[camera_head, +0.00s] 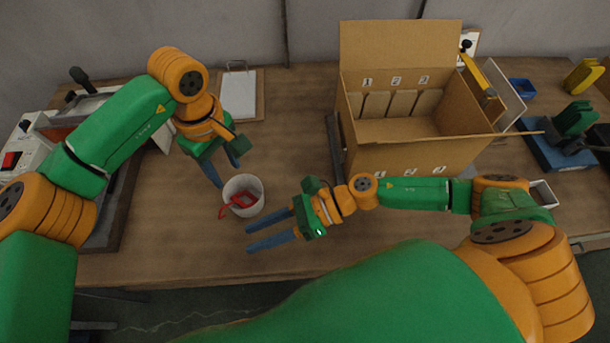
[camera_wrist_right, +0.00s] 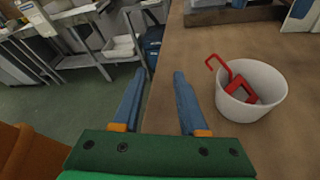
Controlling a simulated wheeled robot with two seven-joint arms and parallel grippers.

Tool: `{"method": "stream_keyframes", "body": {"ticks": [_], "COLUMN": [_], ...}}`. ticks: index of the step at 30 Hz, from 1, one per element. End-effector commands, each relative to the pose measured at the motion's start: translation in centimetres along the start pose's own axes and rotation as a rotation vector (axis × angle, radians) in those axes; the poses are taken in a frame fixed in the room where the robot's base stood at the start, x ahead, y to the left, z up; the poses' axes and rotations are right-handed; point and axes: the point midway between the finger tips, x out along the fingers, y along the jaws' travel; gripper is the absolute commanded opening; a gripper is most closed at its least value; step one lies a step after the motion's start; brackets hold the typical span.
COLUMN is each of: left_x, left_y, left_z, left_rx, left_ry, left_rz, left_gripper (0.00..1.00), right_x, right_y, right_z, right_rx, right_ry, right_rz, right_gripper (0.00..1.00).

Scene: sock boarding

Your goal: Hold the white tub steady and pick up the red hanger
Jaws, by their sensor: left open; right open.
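The white tub (camera_head: 258,184) stands upright on the wooden table, and it also shows in the right wrist view (camera_wrist_right: 268,75). The red hanger (camera_head: 241,201) lies inside it with one end over the rim; its hook shows clearly in the right wrist view (camera_wrist_right: 217,63). My left gripper (camera_head: 229,176) is open and empty, above and to the left of the tub, one finger near its left rim; I cannot tell whether they touch. My right gripper (camera_head: 248,238) is open and empty, below and to the right of the tub, apart from it.
A cardboard box (camera_head: 420,156) with open flaps and compartments stands right of the tub. A clipboard (camera_head: 239,95) lies behind it. A machine with a red switch (camera_head: 12,160) is at the left. The table's front edge is close below my right gripper.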

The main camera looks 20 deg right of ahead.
Motion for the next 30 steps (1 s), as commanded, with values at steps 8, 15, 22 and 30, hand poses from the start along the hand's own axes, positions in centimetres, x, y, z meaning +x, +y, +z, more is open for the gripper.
{"method": "stream_keyframes", "body": {"ticks": [8,15,22,30], "left_x": [0.0,0.0,0.0,0.0], "left_y": [0.0,0.0,0.0,0.0], "left_z": [0.0,0.0,0.0,0.0], "left_rx": [0.0,0.0,0.0,0.0], "left_ry": [0.0,0.0,0.0,0.0], "left_rz": [0.0,0.0,0.0,0.0], "left_gripper": [0.5,0.5,0.5,0.5], "right_x": [-3.1,-6.0,-2.5,-0.4], "right_y": [-7.8,-11.7,-14.1,-15.4], "right_z": [1.0,0.0,0.2,0.1], "right_rx": [-0.024,0.017,0.017,0.018], "right_ry": [-0.011,-0.034,-0.037,-0.034], "right_rz": [-0.363,-0.568,-0.574,-0.573], "right_gripper": [0.42,0.42,0.42,0.42]}}
